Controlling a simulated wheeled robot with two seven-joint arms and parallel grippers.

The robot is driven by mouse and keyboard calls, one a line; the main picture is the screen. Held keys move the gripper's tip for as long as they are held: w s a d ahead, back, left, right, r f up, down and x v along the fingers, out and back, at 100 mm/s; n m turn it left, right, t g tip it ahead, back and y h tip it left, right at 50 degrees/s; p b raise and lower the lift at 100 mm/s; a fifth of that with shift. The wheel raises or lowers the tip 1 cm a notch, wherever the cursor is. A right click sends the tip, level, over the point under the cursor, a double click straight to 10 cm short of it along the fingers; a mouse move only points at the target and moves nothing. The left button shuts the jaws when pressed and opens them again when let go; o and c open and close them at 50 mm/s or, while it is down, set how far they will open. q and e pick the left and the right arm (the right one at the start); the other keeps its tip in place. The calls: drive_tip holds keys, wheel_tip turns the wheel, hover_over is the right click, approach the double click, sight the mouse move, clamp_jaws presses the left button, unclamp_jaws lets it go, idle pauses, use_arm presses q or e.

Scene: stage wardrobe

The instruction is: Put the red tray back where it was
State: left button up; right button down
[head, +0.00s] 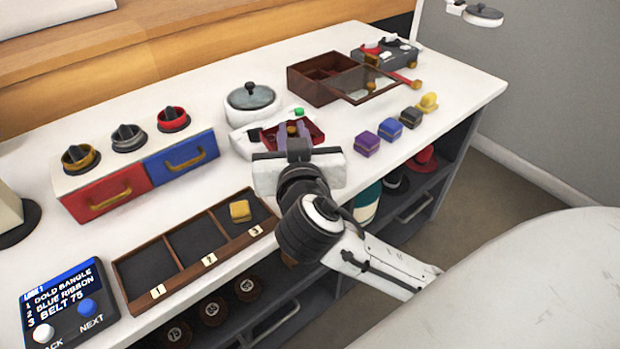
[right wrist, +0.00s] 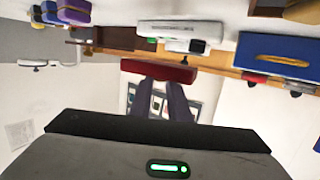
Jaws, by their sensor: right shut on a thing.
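The red tray (head: 312,131) is a small, shallow, open tray near the middle of the white table in the head view. In the right wrist view, the red tray (right wrist: 158,71) shows edge-on at the fingertips. My right gripper (head: 291,130) is shut on its near wall. In the right wrist view, the two fingers of my right gripper (right wrist: 158,84) reach to the tray. The tray appears raised, in front of a white device (head: 243,141) with a green button. The gripper hides part of the tray, and its exact height is unclear. My left gripper is out of view.
A grey lidded pot (head: 251,99) stands behind the white device. A wooden box with a glass lid (head: 321,67) is at the back right. A three-compartment wooden tray (head: 165,280) lies front left, beside red and blue drawers (head: 107,193).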

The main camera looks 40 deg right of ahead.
sight(310, 122)
drive_tip(key=shift+d+r+m+g+h+b, duration=0.15)
drive_tip(key=shift+d+m+g+h+b, duration=0.15)
drive_tip(key=shift+d+m+h, duration=0.3)
drive_tip(key=shift+d+r+m+g+h+b, duration=0.15)
drive_tip(key=shift+d+m+g+h+b, duration=0.2)
drive_tip(key=shift+d, duration=0.3)
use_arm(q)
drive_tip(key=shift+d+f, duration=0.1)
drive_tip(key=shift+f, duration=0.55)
use_arm(e)
drive_tip(key=shift+s+d+r+m+g+h, duration=0.1)
drive_tip(key=shift+d+r+m+g+h, duration=0.3)
drive_tip(key=shift+d+h, duration=0.2)
drive_tip(key=shift+f, duration=0.15)
wheel_tip(310, 122, down, 5)
drive_tip(key=shift+f+b, duration=0.2)
drive_tip(key=shift+b, duration=0.55)
wheel_tip(310, 122, down, 4)
drive_tip(key=shift+r+b, duration=0.15)
drive_tip(key=shift+b, duration=0.2)
drive_tip(key=shift+f, duration=0.2)
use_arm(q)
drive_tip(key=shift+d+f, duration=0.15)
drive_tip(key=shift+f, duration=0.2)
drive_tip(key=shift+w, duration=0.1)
